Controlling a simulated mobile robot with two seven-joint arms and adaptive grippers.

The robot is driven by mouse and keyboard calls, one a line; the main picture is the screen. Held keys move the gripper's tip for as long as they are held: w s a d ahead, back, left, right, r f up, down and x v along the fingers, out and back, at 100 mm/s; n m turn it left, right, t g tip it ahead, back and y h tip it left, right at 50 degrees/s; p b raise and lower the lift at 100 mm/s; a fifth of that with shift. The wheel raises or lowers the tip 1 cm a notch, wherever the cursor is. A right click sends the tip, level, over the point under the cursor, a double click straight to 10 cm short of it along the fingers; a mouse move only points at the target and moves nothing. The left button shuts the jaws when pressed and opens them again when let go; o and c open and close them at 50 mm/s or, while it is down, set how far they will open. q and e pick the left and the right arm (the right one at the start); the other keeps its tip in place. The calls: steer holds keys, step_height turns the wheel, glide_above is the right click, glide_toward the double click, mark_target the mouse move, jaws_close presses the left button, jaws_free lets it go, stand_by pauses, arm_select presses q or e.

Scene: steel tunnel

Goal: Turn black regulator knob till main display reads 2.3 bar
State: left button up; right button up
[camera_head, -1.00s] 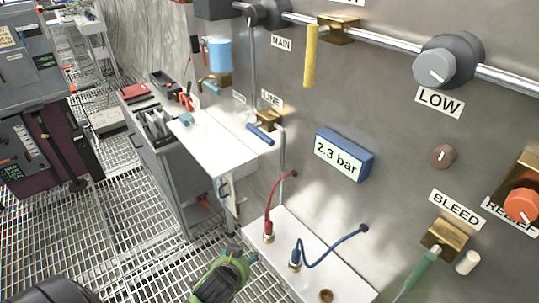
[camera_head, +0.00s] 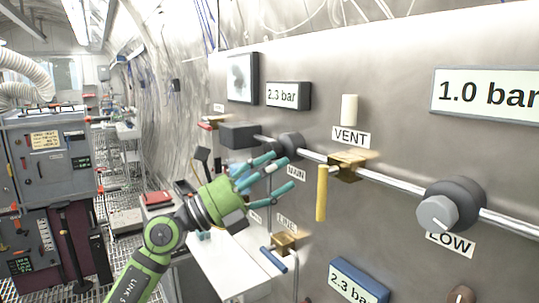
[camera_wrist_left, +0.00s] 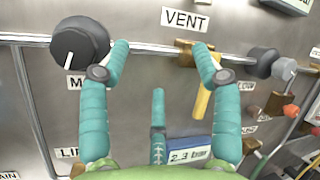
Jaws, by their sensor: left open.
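The black regulator knob (camera_head: 292,146) sits on the pipe above the MAIN label. In the left wrist view the black knob (camera_wrist_left: 80,43) is at upper left, its white mark pointing down. A dark-framed display (camera_head: 288,95) above the knob reads 2.3 bar. My left gripper (camera_head: 278,172) is open and empty, its teal fingers just below and left of the knob in the head view. In the wrist view the gripper (camera_wrist_left: 160,50) has the knob outside its fingers, beyond the left fingertip. I cannot tell whether they touch. My right gripper is not in view.
A yellow valve handle (camera_head: 322,193) hangs beside the knob under the VENT label. The grey LOW knob (camera_head: 437,213) is farther right, below a 1.0 bar display (camera_head: 487,93). A blue 2.3 bar display (camera_head: 358,283) and a white shelf (camera_head: 233,267) are lower down.

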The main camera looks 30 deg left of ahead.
mark_target(268, 150)
arm_select(q)
steer(key=a+r+m+g+y, duration=0.2)
steer(key=a+y, duration=0.5)
steer(key=a, duration=0.1)
steer(key=shift+h, duration=0.3)
steer(key=p+x, duration=0.4)
steer(key=x, duration=0.2)
steer(key=shift+w+a+r, duration=0.15)
steer(key=shift+a, duration=0.05)
steer(key=shift+w+d+p, duration=0.2)
steer(key=shift+w+p, duration=0.15)
steer(key=shift+w, duration=0.1)
steer(key=shift+f, duration=0.2)
steer(key=c, duration=1.1)
